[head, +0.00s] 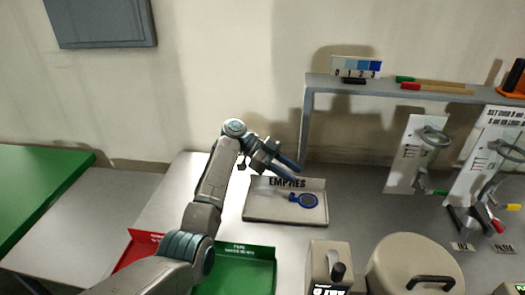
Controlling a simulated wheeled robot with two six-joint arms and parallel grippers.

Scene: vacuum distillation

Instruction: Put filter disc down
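A blue ring-shaped disc with a short tab, apparently the filter disc (315,201), lies in the shallow grey tray (250,213) marked EMPTIES. My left gripper (297,175) is above the back part of this tray, behind the disc and a little to its left. Its two blue fingers look spread apart with nothing seen between them. The gripper appears clear of the disc. My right gripper is out of view.
A red tray (140,246) and a green tray (262,252) are at the front left. A beige box (320,262) and a round lidded vessel (405,262) stand at the front. A grey shelf (380,89) and panels with valves (412,155) are at the right.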

